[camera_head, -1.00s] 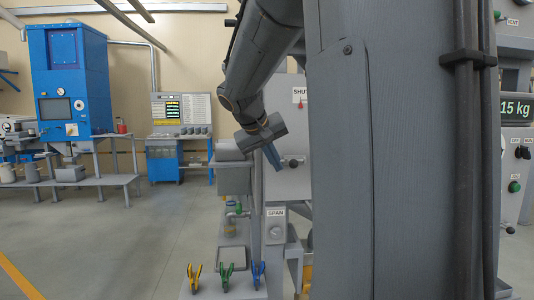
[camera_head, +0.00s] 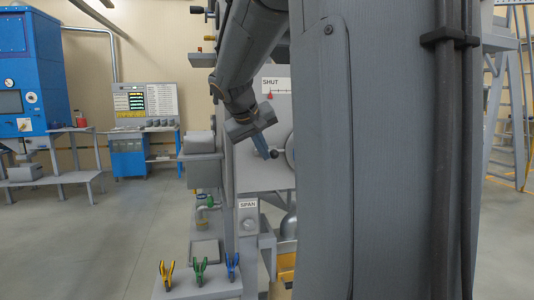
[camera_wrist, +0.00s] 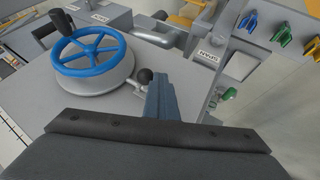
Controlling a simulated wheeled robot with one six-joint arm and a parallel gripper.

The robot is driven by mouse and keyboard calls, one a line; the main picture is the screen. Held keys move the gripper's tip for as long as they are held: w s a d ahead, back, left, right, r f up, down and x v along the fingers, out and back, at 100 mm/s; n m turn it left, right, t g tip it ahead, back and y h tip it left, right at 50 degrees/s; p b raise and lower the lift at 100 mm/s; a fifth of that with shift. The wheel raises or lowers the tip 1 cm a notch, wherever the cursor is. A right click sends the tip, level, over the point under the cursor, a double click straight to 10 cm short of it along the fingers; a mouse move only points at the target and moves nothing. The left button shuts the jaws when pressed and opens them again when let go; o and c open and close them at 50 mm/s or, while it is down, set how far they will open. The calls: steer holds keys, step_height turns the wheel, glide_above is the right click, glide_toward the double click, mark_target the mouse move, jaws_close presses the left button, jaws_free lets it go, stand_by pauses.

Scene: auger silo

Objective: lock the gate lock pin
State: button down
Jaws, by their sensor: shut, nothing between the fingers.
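A black ball knob (camera_wrist: 145,75) on a short metal pin stands beside the blue handwheel (camera_wrist: 88,50) in the wrist view. It looks like the gate lock pin, though no label confirms this. The knob also shows in the head view (camera_head: 274,154), below the "SHUT" label. My gripper (camera_head: 267,155) is shut and empty, its blue-grey fingers just left of the knob in the head view. In the wrist view my gripper (camera_wrist: 158,78) is right of the knob, touching or very near it; I cannot tell which.
A "SPAN" plate (camera_head: 248,204) sits below on the machine. Yellow, green and blue clamps (camera_head: 200,272) stand on a low shelf. A blue machine (camera_head: 28,75) and a control console (camera_head: 147,105) are further left.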

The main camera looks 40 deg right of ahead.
steer(key=shift+s+d, duration=0.1)
stand_by(0.3)
steer(key=s+a+r+b, duration=0.1)
steer(key=a+r+b, duration=0.3)
steer(key=a+r, duration=0.3)
steer(key=a, duration=0.3)
steer(key=shift+s, duration=0.15)
steer(key=shift+f, duration=0.15)
